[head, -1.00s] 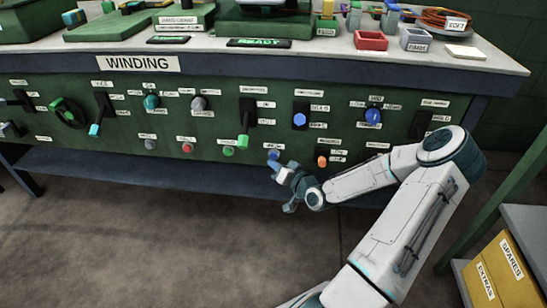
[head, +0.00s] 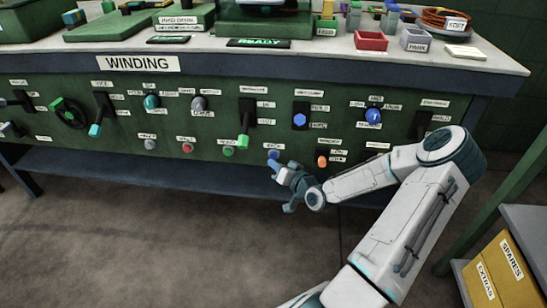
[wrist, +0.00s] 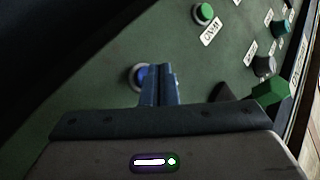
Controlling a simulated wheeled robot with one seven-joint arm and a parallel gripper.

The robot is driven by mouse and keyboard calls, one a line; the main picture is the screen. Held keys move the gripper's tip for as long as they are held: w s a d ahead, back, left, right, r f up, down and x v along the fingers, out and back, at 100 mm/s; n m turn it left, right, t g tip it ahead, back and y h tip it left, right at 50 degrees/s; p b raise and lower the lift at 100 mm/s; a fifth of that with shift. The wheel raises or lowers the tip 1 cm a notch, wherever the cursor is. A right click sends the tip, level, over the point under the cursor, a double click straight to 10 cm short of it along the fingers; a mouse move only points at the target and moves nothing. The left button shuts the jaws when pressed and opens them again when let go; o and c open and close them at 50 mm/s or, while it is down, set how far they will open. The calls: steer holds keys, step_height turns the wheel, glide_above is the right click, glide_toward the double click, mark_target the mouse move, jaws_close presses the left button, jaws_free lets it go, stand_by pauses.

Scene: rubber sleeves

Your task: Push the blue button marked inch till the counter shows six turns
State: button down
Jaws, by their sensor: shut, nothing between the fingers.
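The blue button (head: 273,154) is on the lower row of the green panel, under a small label too blurred to read. My gripper (head: 273,163) is shut and empty, with its fingertips right at the button. In the wrist view the blue button (wrist: 140,76) sits in a pale ring, partly hidden behind the shut blue fingers (wrist: 160,72). I cannot tell whether the tips touch it or whether it is pressed in. A dark display (head: 259,43) on the bench top reads READY in green. I cannot make out a turn count.
An orange button (head: 321,161) is to the right and a green button (head: 228,151) to the left. A green-handled lever (head: 243,141) juts out above left. A blue knob (head: 373,116) is at upper right. Open floor lies in front of the bench.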

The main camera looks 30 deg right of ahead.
stand_by(0.5)
steer(key=shift+w+d, duration=0.2)
steer(key=shift+w, duration=0.15)
steer(key=shift+w+d, duration=0.2)
steer(key=shift+w, duration=0.05)
stand_by(0.6)
steer(key=shift+s+a, duration=0.1)
steer(key=shift+s, duration=0.05)
steer(key=shift+s+a, duration=0.3)
steer(key=shift+s, duration=0.2)
stand_by(0.3)
steer(key=s+a, duration=0.1)
steer(key=s, duration=0.1)
steer(key=s+a+p, duration=0.1)
steer(key=s, duration=0.1)
steer(key=shift+a, duration=0.4)
